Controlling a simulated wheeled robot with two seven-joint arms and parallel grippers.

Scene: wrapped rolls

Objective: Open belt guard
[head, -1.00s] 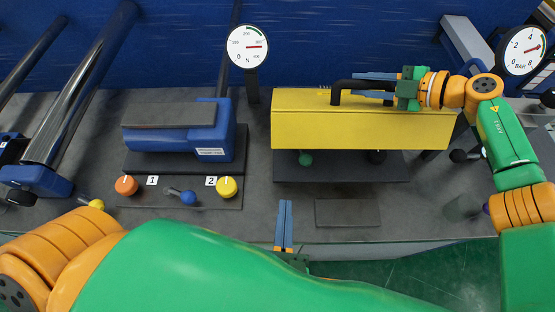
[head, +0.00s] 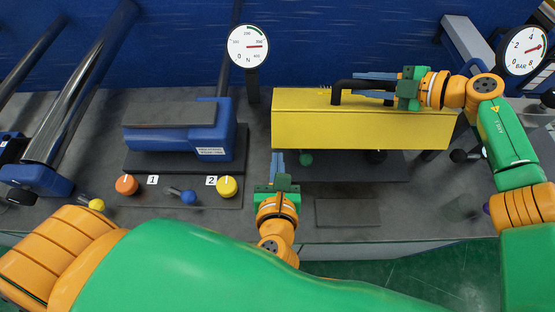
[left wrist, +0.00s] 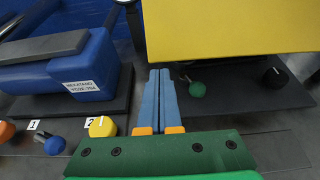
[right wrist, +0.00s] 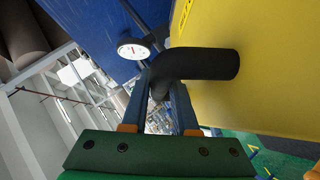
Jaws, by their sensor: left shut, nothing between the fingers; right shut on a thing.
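The belt guard is a long yellow box (head: 362,132) at the back of the bench, with a black bar handle (head: 338,92) on top. My right gripper (head: 357,85) is shut on this handle; the right wrist view shows the handle (right wrist: 205,64) passing between its fingers. My left gripper (head: 278,156) is shut and empty, in front of the guard's lower left corner. In the left wrist view its fingertips (left wrist: 159,72) point towards the dark plate below the yellow guard (left wrist: 230,30). A green knob (left wrist: 197,89) and a black knob (left wrist: 275,76) show under the guard's edge.
A blue machine block (head: 200,142) stands left of my left gripper. Orange (head: 126,185), blue (head: 188,197) and yellow (head: 227,187) knobs sit before it. A round gauge (head: 247,46) stands behind. A flat dark plate (head: 347,212) lies at the bench front.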

